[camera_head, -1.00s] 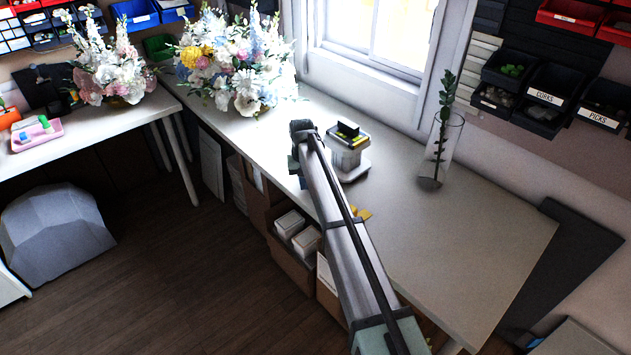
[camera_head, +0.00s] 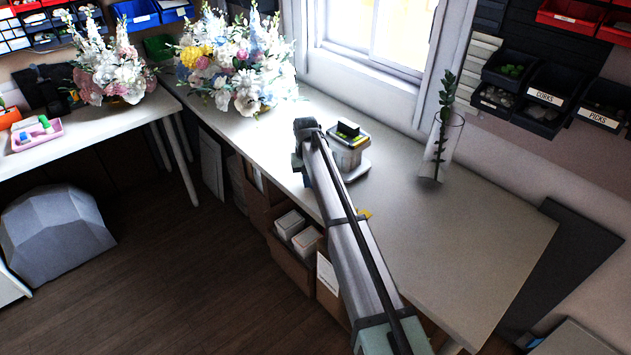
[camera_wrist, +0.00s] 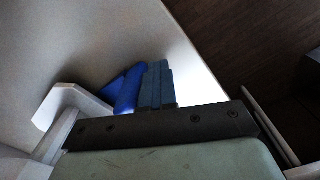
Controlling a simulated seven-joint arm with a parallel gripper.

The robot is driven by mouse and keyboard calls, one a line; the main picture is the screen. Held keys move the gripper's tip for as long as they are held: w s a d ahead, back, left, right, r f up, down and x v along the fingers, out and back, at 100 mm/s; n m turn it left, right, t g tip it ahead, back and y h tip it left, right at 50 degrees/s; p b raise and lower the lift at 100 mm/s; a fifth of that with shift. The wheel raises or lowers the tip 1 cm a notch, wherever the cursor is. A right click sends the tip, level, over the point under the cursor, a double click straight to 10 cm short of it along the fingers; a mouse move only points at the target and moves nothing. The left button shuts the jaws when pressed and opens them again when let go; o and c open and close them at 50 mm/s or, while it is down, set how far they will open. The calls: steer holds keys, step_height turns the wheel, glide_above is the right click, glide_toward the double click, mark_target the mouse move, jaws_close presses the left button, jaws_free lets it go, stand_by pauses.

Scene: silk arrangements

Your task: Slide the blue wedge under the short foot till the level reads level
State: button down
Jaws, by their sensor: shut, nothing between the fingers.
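In the wrist view, the blue wedge (camera_wrist: 125,90) lies on the pale bench top, directly left of my fingers; I cannot tell whether they touch it. My gripper (camera_wrist: 157,75) is shut, with nothing between its blue-grey fingers. A white piece (camera_wrist: 68,103), perhaps part of the stand, shows farther left. In the head view, a pale stand (camera_head: 347,155) on a white base carries a black and yellow-green piece (camera_head: 349,131), probably the level; its reading is too small to tell. The short foot cannot be made out.
A glass vase with a green stem (camera_head: 440,150) stands right of the stand. A large flower arrangement (camera_head: 235,65) stands at the bench's far left end. The right part of the bench top (camera_head: 480,230) is clear. The bench's front edge runs close beside my gripper.

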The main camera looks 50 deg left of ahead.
steer(key=shift+w, duration=0.8)
stand_by(0.4)
stand_by(0.7)
